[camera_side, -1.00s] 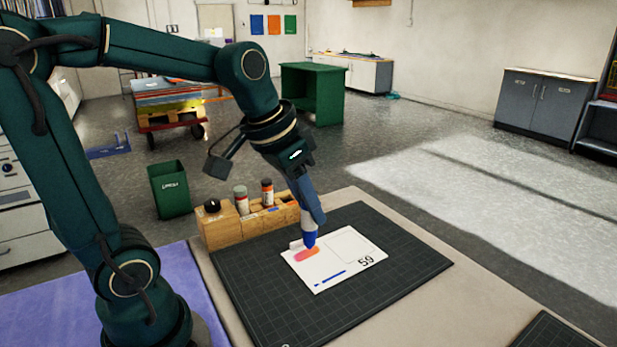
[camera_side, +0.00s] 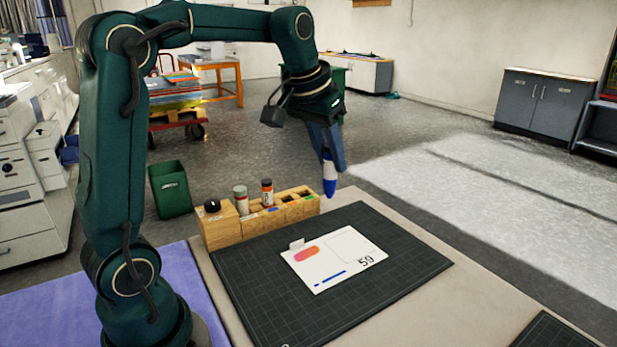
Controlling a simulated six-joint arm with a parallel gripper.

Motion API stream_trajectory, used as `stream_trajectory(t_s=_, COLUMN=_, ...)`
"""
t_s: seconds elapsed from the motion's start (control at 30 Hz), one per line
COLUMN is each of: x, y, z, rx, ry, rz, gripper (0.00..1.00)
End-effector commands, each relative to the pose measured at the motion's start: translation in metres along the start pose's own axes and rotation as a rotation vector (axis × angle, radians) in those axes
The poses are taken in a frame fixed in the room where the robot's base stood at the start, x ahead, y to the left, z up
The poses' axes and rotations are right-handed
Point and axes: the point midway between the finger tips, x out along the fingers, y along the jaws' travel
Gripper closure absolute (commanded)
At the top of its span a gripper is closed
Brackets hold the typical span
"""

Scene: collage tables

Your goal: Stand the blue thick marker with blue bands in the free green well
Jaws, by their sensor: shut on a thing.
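My gripper (camera_side: 328,155) is shut on the blue marker (camera_side: 330,186). The marker hangs roughly upright, its blue lower end showing below the fingers with a pale part above; its upper part is hidden by the fingers. It is in the air, in the picture just right of the wooden block (camera_side: 228,228).
A white card (camera_side: 334,270) with an orange shape and "59" lies on the dark cutting mat (camera_side: 270,300). The mat around the card is clear.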

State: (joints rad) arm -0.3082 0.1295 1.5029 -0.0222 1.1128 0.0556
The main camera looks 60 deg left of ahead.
Motion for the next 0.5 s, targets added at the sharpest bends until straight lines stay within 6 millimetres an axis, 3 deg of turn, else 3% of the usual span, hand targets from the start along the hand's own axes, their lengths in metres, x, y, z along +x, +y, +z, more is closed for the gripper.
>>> stream_trajectory(t_s=0.23, x=0.034, y=-0.045, z=-0.050, rx=-0.150, ry=-0.004, rz=-0.063, gripper=1.00)
stream_trajectory(t_s=0.5, x=0.083, y=-0.097, z=-0.070, rx=-0.269, ry=-0.005, rz=-0.113, gripper=1.00)
